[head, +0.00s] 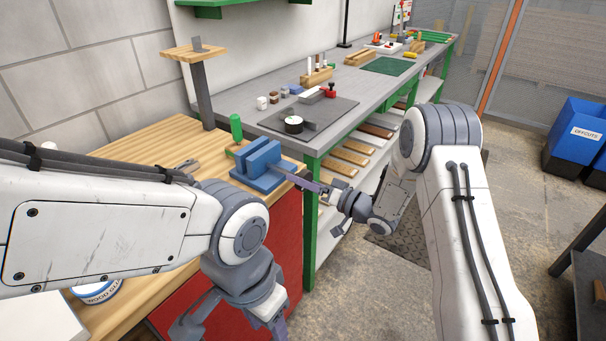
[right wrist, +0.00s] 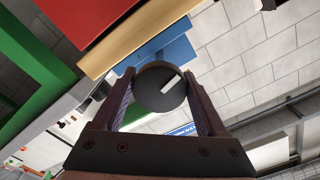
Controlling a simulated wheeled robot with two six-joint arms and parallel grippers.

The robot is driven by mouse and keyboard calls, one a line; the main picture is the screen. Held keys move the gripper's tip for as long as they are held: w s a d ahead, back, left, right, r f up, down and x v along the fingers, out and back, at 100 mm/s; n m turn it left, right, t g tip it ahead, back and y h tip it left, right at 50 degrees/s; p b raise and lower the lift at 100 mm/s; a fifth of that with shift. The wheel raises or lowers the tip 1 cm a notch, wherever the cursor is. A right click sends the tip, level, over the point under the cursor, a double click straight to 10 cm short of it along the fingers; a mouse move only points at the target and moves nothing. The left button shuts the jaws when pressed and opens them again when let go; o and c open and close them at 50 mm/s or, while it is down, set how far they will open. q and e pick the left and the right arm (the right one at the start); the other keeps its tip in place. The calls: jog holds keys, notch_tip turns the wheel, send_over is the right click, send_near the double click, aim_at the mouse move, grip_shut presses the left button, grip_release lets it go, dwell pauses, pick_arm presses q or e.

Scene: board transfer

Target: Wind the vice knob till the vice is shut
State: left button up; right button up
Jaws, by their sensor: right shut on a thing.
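The blue vice (head: 258,165) sits at the right edge of the wooden bench. Its two jaws show as upright blocks with a gap that looks narrow; its exact width is hard to tell. The knob (right wrist: 160,90) is a dark round disc with a white line, seen face on in the right wrist view. My right gripper (head: 306,183) is shut on the knob, with one finger at each side of it. In the head view the fingers mostly hide the knob. My left gripper (head: 236,322) hangs low in front of the bench, open and empty, away from the vice.
A green-handled tool (head: 236,128) stands close behind the vice on the wooden bench (head: 135,150). A grey workbench (head: 340,85) with tools and blocks runs behind, its green leg (head: 311,220) near my right gripper. Blue bins (head: 580,135) stand far right.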

jog(key=m+p, duration=0.1)
jog(key=m, duration=0.1)
jog(key=m+p, duration=0.2)
jog(key=m, duration=0.1)
jog(key=shift+r+m+p, duration=0.2)
jog(key=shift+m+p, duration=1.15)
jog(key=shift+m, duration=1.15)
jog(key=o, duration=1.3)
jog(key=b+v, duration=0.1)
jog(key=v, duration=0.9)
jog(key=shift+s+d+b, duration=0.15)
jog(key=shift+d+b, duration=0.05)
jog(key=shift+b, duration=0.1)
